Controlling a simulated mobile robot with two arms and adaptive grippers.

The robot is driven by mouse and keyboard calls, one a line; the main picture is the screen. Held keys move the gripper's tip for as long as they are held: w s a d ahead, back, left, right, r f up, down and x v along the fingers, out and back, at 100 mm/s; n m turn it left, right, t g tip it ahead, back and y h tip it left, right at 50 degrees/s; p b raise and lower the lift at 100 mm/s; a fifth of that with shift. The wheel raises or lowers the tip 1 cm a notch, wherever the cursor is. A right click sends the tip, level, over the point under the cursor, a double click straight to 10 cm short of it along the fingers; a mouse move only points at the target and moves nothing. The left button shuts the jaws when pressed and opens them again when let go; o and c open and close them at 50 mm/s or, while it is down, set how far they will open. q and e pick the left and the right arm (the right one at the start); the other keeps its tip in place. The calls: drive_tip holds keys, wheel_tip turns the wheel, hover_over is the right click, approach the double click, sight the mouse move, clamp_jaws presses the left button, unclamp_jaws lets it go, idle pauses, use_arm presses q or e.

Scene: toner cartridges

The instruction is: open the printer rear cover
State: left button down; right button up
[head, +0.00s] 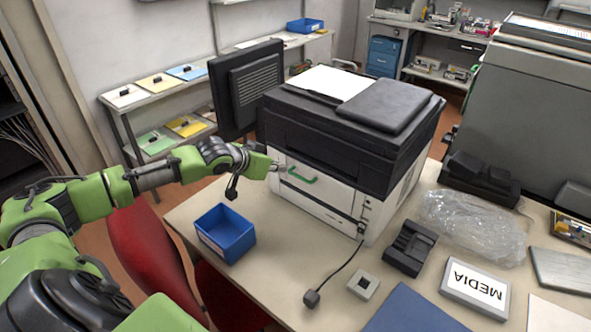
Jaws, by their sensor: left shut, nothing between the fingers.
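The printer (325,135), black above and white below, stands on the table. A white panel (315,196) with a green handle (302,177) is on the side facing me and looks closed, flush with the body. A dark upright panel (246,88) with a vent grille stands at the printer's left; I cannot tell whether it is attached. My left gripper (279,168) is shut and empty, its tips at the upper left of the white panel, just left of the green handle. I cannot tell whether it touches the panel. My right gripper is not in view.
A blue bin (225,233) sits on the table (275,290) below my left forearm. A cable with a plug (312,298) lies in front of the printer. A black cradle (410,247), a MEDIA box (475,287) and clear plastic wrap (475,228) lie to the right.

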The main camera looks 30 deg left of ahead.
use_arm(q)
drive_tip(key=p, duration=0.2)
approach(302, 171)
drive_tip(key=x, duration=0.4)
drive_tip(key=shift+w, duration=0.2)
drive_tip(key=shift+x, duration=0.8)
drive_tip(key=shift+f, duration=0.1)
